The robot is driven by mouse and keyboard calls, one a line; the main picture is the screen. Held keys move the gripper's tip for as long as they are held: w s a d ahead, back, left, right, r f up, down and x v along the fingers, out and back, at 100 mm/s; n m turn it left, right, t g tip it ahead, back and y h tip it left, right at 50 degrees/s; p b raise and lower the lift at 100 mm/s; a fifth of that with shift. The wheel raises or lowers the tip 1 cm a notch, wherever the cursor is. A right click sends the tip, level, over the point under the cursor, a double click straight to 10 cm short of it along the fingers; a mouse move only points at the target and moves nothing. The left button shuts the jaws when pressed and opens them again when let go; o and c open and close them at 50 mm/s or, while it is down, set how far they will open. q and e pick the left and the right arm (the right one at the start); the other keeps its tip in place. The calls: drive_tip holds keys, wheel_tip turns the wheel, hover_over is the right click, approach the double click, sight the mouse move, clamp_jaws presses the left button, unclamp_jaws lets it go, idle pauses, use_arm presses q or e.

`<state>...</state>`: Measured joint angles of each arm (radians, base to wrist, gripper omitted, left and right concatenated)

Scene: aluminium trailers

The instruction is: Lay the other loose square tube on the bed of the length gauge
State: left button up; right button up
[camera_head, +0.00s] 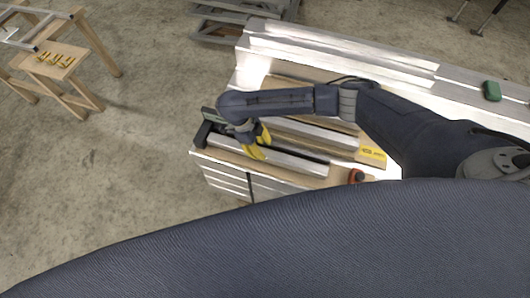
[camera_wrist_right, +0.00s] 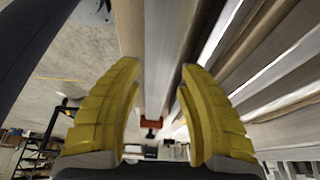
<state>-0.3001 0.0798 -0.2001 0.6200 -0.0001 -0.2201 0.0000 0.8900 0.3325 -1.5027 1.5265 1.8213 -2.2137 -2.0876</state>
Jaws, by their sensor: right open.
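My right gripper (camera_head: 258,143) is open, its yellow fingers pointing down over the front part of the bench. A silver square tube (camera_head: 295,162) lies along the front edge below it. In the right wrist view the open fingers (camera_wrist_right: 159,68) stand on either side of a pale tube (camera_wrist_right: 160,35); contact cannot be told. Another silver tube (camera_head: 318,132) lies behind, partly hidden by my right arm. A dark end block (camera_head: 203,134) and a red-orange piece (camera_head: 356,176) sit near opposite ends of the front tube. Which part is the gauge bed is unclear. My left gripper is not in view.
A yellow label (camera_head: 372,154) sits on the bench by the tubes. Long aluminium profiles (camera_head: 340,55) run along the back, with a green object (camera_head: 492,90) at right. A wooden stand (camera_head: 58,62) with yellow pieces is far left. The floor between is clear.

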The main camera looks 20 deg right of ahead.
drive_tip(key=shift+v, duration=3.9)
